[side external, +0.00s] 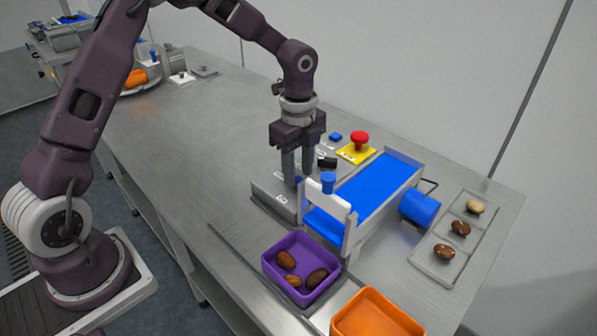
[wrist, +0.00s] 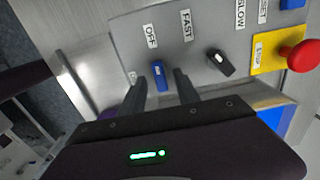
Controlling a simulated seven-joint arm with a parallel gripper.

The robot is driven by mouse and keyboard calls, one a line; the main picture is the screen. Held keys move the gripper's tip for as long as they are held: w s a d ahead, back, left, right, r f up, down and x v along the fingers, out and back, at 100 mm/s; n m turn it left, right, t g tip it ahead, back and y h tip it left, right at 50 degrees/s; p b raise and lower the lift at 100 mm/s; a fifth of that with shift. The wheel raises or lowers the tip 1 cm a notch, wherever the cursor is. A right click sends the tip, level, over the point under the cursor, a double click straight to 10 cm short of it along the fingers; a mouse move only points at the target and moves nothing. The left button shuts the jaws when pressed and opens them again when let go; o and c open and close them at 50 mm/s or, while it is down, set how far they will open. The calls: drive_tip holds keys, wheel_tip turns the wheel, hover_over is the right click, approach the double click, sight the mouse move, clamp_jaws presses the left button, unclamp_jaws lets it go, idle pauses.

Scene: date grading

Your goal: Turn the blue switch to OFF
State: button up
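The blue switch (wrist: 159,74) sits on a grey control panel (wrist: 199,78), below the OFF label (wrist: 150,36) in the wrist view. Its long side runs roughly up and down in that view; which setting it is at is hard to tell. My gripper (wrist: 160,80) is open, with one finger on each side of the switch and small gaps showing. In the side external view my gripper (side external: 299,180) points down over the panel (side external: 273,197), and its fingers hide the switch.
A black switch (wrist: 220,62) and a red button (wrist: 298,56) on a yellow plate are beside it. A blue conveyor (side external: 370,190) with a white gate (side external: 326,204) stands close to my gripper. A purple bin (side external: 270,266) holds dates; an orange bin (side external: 345,322) is nearer.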

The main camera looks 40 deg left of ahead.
sight(299, 178)
wheel_tip(299, 178, up, 5)
drive_tip(key=shift+r, duration=0.15)
drive_tip(key=shift+s+r, duration=0.1)
drive_tip(key=shift+r, duration=0.55)
drive_tip(key=s+r+n+t+y, duration=0.1)
drive_tip(key=s+r+n+t, duration=0.2)
drive_tip(key=s+r+n, duration=0.9)
drive_tip(key=s+n+t+h, duration=0.1)
drive_tip(key=s+n, duration=0.5)
drive_tip(key=s, duration=0.8)
drive_tip(key=shift+s+f+t, duration=0.35)
drive_tip(key=shift+f+t, duration=0.1)
drive_tip(key=shift+t, duration=0.35)
